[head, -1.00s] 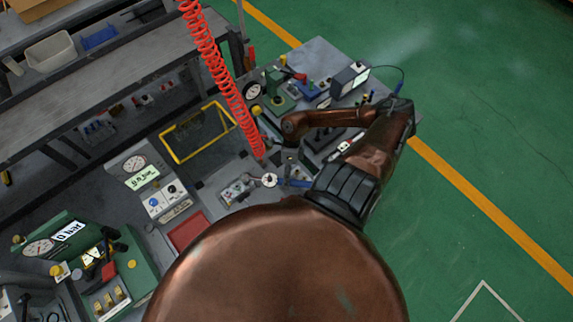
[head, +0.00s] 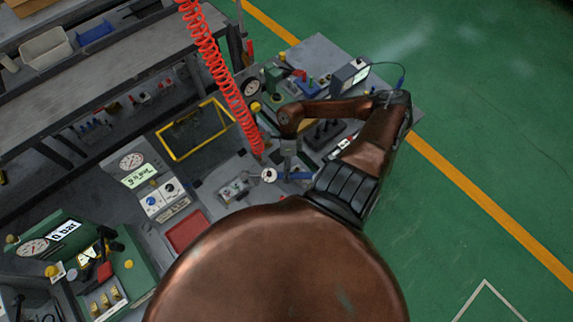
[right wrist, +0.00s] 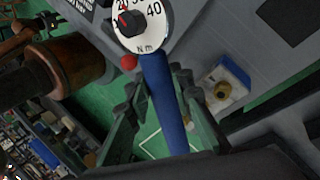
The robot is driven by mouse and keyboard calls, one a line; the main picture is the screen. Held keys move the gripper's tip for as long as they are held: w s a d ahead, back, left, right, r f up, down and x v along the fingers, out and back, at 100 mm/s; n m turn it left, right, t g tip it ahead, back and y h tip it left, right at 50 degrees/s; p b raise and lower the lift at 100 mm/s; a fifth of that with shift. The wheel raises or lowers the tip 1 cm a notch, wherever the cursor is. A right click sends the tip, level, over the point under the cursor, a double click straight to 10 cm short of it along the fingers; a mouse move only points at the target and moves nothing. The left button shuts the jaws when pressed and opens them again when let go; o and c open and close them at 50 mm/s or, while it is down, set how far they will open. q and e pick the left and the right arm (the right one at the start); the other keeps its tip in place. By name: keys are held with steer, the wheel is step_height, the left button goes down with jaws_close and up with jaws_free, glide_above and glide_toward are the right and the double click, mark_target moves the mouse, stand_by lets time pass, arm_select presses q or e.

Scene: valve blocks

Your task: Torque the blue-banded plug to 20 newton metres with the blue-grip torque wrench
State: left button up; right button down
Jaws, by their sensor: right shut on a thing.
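The torque wrench has a white round dial (right wrist: 140,22) marked in N m and a blue grip (right wrist: 166,105). In the right wrist view the green-grey fingers of my right gripper (right wrist: 161,88) stand on both sides of the blue grip and are shut on it. In the head view the wrench dial (head: 269,175) lies beside a small fitting block (head: 235,189), with the right gripper (head: 291,168) above the blue grip. A brass fitting on a blue and white base (right wrist: 223,90) shows right of the grip; I cannot tell if it is the blue-banded plug. My left gripper is out of view.
A red coiled hose (head: 220,75) hangs close left of the right wrist. A yellow-framed bin (head: 198,132), a gauge panel with a display (head: 139,176) and a red tray (head: 187,232) stand left of the wrench. A green pressure unit (head: 130,257) is at lower left.

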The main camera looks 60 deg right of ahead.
steer(key=shift+r, duration=0.15)
steer(key=shift+r+p, duration=0.35)
steer(key=shift+r, duration=0.25)
step_height(320, 180, up, 6)
steer(key=p, duration=0.4)
steer(key=shift+r+p, duration=0.15)
steer(key=shift+p, duration=0.15)
steer(key=shift+w+a, duration=0.1)
